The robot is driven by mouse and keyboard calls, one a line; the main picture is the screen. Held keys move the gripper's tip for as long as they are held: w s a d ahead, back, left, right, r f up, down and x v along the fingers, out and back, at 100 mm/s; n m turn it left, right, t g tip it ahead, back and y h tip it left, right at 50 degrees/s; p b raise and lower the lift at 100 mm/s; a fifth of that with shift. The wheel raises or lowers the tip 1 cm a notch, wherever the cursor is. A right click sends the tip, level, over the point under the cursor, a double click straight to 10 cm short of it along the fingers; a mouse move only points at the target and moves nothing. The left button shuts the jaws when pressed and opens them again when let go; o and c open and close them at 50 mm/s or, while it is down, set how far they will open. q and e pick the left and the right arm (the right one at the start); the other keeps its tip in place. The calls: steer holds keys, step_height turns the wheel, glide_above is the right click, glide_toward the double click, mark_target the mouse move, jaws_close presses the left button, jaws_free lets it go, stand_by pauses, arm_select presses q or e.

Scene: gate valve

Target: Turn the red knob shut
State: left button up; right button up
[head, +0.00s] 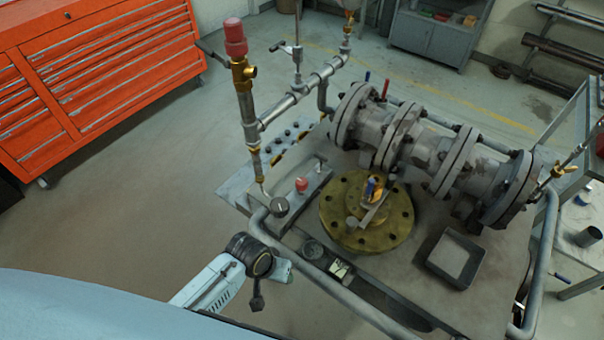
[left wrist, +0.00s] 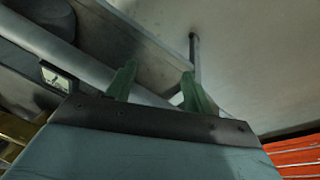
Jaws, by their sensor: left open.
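A second, larger red cap (head: 235,37) tops the tall brass valve on the pipework. My left arm comes in low at the left. Its wrist is in front of the bench's front rail, below and left of the small red knob and apart from it. In the left wrist view my left gripper (left wrist: 158,86) has its two green fingers spread with nothing between them. The red knob is not recognisable there. My right gripper is not seen.
A grey tubular rail (head: 330,288) runs along the bench's front edge. A brass flange (head: 366,215) with loose items and a black tray (head: 455,258) are on the bench. Flanged grey pipe (head: 430,150) lies behind. An orange tool cabinet (head: 100,75) stands left; floor between is clear.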

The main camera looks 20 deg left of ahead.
arm_select(q)
steer(key=w+d+r+p, duration=0.1)
steer(key=w+d+r, duration=0.25)
steer(key=r, duration=0.55)
step_height(320, 180, up, 14)
steer(key=n+g+y+p, duration=0.1)
steer(key=n+g+y, duration=0.1)
steer(key=n, duration=0.6)
glide_above(302, 181)
step_height(302, 181, down, 13)
steer(key=shift+r+b, duration=0.1)
steer(key=shift+b, duration=1.1)
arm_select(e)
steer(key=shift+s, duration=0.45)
arm_select(q)
steer(key=shift+c, duration=0.2)
steer(key=c, duration=0.9)
